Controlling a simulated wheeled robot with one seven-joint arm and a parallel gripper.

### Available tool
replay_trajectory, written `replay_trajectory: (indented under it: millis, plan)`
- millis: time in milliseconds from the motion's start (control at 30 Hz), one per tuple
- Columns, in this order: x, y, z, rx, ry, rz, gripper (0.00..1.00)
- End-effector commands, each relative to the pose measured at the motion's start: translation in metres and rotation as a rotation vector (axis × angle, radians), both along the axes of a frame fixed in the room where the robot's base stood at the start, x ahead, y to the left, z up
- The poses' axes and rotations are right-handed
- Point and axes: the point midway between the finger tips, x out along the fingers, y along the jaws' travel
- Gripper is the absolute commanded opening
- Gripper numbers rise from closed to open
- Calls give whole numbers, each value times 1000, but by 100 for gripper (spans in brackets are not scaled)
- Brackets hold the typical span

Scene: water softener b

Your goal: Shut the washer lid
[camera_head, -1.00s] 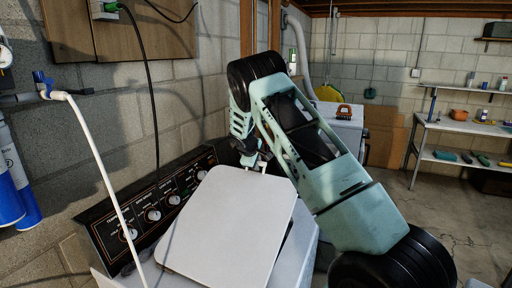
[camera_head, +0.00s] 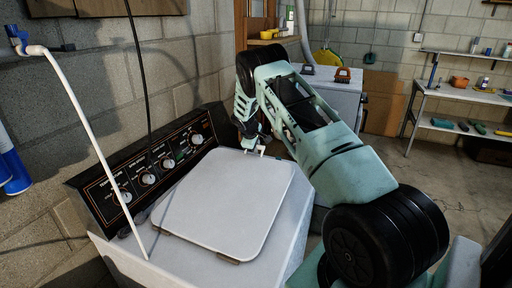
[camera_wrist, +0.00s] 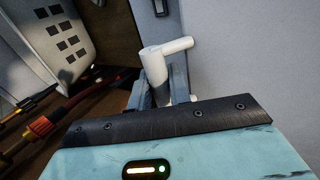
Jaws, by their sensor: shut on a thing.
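The washer (camera_head: 130,262) stands at the left with its white lid (camera_head: 225,205) lying nearly flat over its top. I cannot tell whether the lid's far edge touches the washer top. A white handle (camera_head: 262,150) sticks out at the lid's far edge. My gripper (camera_head: 250,146) is at that far edge, by the handle. In the wrist view the white handle (camera_wrist: 155,62) stands between the fingers of my gripper (camera_wrist: 163,92), which is shut on it. The fingers partly hide the handle's lower part.
The washer's black control panel (camera_head: 150,165) with several knobs runs along the wall. A white pipe (camera_head: 90,150) rises at the left front. Another white appliance (camera_head: 335,95) stands behind my arm. Shelves (camera_head: 465,95) stand at the far right, with open floor before them.

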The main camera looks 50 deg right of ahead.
Motion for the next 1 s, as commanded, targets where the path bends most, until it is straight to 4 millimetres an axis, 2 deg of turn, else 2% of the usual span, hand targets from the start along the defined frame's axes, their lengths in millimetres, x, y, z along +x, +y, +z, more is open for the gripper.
replay_trajectory:
  millis: [33, 67, 100, 133, 467, 600, 767, 1000]
  plan:
    - [-2, 4, -5, 7, 9, -1, 0]
    - [-2, 4, -5, 7, 9, -1, 25]
    - [-2, 4, -5, 7, 9, -1, 36]
    - [-2, 4, -4, 7, 10, -1, 41]
    - [-1, 4, -3, 6, 6, 2, 41]
    - [-1, 8, 4, 6, 5, 2, 41]
    - [-5, 20, 24, 6, 2, 4, 41]
    - [-14, 43, 70, 1, -1, 2, 41]
